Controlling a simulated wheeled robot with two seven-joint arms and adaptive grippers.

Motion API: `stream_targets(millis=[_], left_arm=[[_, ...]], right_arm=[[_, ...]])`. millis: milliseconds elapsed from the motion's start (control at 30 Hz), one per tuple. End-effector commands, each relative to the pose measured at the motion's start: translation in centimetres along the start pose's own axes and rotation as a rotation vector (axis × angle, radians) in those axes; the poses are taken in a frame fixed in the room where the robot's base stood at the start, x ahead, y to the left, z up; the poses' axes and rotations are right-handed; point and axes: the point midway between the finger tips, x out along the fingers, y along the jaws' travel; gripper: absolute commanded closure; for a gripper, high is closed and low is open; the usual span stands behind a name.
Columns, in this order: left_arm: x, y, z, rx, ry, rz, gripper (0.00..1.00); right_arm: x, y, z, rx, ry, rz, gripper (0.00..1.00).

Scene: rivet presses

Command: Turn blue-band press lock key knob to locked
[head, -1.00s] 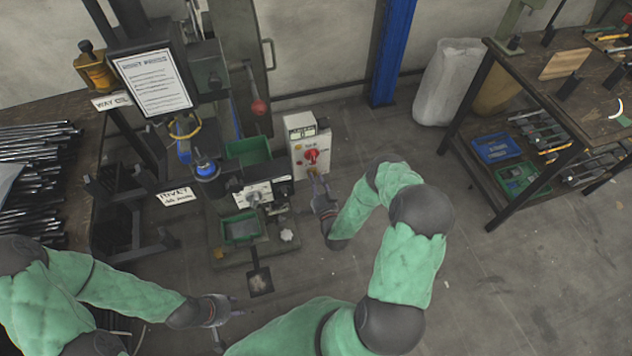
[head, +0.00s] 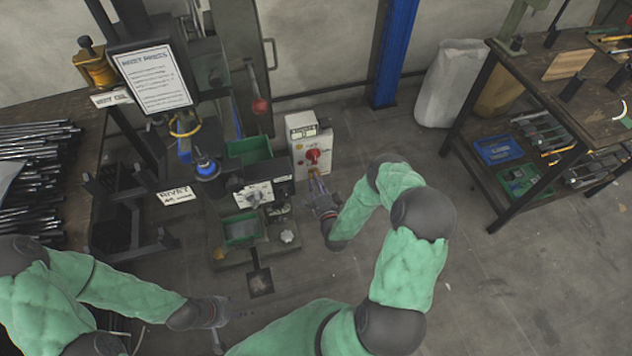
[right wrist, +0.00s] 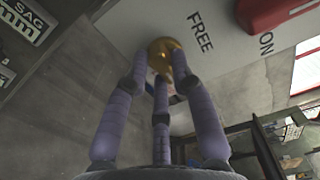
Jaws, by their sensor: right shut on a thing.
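The press (head: 205,170) with a blue band stands left of centre in the head view. To its right is a pale control box (head: 299,155) with a red switch (head: 312,156) and a small display. In the right wrist view, a brass lock key knob (right wrist: 160,47) sits on the pale panel beside the word FREE. My right gripper (right wrist: 163,78) is shut on this knob, its fingers around it; in the head view the right gripper (head: 316,176) reaches the box's lower front. My left gripper (head: 228,311) is low, away from the press; its finger opening is unclear.
A red handle (right wrist: 275,14) is close to the right gripper, beside the word ON. Green bins (head: 242,229) sit at the press base. A workbench (head: 560,110) with tools stands at the right. The floor between is clear.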

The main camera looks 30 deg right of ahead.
Motion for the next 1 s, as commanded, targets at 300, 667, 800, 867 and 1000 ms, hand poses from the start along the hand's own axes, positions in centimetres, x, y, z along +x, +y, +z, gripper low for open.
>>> stream_targets(millis=[300, 667, 800, 867, 1000], left_arm=[[0.01, -0.01, 0.00, 0.000, 0.000, 0.000, 0.60], [0.01, -0.01, 0.00, 0.000, 0.000, 0.000, 0.60], [0.01, 0.00, 0.00, 0.000, 0.000, 0.000, 0.60], [0.02, 0.00, -0.01, 0.000, 0.000, 0.000, 0.60], [0.02, 0.00, -0.01, 0.000, 0.000, 0.000, 0.60]], right_arm=[[-0.03, 0.06, -0.04, 0.011, 0.002, 0.002, 1.00], [-0.03, 0.05, -0.02, 0.010, 0.001, 0.001, 0.51], [-0.02, 0.03, -0.01, 0.009, 0.001, 0.001, 0.51], [-0.08, 0.04, -0.02, 0.009, 0.001, 0.001, 0.51], [-0.96, 0.08, -0.06, 0.009, 0.001, 0.003, 0.51]])
